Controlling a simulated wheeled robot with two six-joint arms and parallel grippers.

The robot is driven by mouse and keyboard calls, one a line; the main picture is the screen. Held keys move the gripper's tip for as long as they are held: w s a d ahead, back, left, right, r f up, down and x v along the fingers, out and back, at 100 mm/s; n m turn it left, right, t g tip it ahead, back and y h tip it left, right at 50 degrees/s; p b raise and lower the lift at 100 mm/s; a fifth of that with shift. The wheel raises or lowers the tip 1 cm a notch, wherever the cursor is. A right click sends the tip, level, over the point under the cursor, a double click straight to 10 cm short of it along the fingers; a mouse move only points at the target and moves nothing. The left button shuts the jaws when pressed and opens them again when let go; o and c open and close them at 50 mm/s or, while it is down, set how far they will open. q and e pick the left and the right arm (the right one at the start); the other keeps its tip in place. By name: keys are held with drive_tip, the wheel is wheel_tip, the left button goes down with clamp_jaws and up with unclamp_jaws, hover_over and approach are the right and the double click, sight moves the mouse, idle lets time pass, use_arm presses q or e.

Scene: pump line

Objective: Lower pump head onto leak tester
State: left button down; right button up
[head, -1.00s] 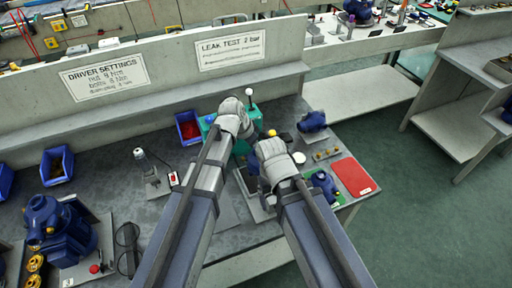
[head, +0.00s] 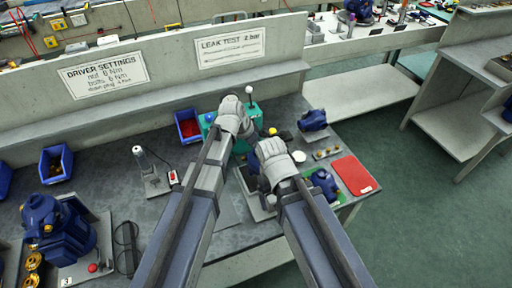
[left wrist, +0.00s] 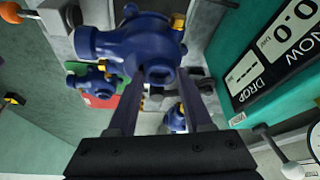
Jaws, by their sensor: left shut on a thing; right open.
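A blue pump head (left wrist: 145,45) with a side port fills the upper middle of the left wrist view, between the two fingers of my left gripper (left wrist: 160,95), which is shut on it. In the head view the left gripper (head: 236,118) is over the teal leak tester (head: 242,146) and hides the held pump head. The leak tester (left wrist: 235,95) with its display is at the right in the left wrist view, beside the pump head. Contact between them cannot be told. My right gripper (head: 270,150) is open, low beside the tester; its fingertips are mostly hidden.
Another blue pump head (head: 323,186) is on a green mat next to a red mat (head: 353,174). One more blue part (head: 313,120) stands behind them. A blue bin (head: 188,127) is left of the tester.

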sight(254, 154)
use_arm(q)
drive_tip(key=shift+f+b, duration=2.85)
drive_tip(key=shift+b, duration=0.05)
idle(1.0)
unclamp_jaws()
idle(0.5)
idle(0.4)
wheel_tip(254, 154, up, 9)
drive_tip(key=p, duration=0.9)
drive_tip(key=shift+r, duration=0.1)
drive_tip(key=shift+f, duration=0.25)
wheel_tip(254, 154, down, 8)
drive_tip(key=b, duration=0.8)
drive_tip(key=shift+r, duration=0.1)
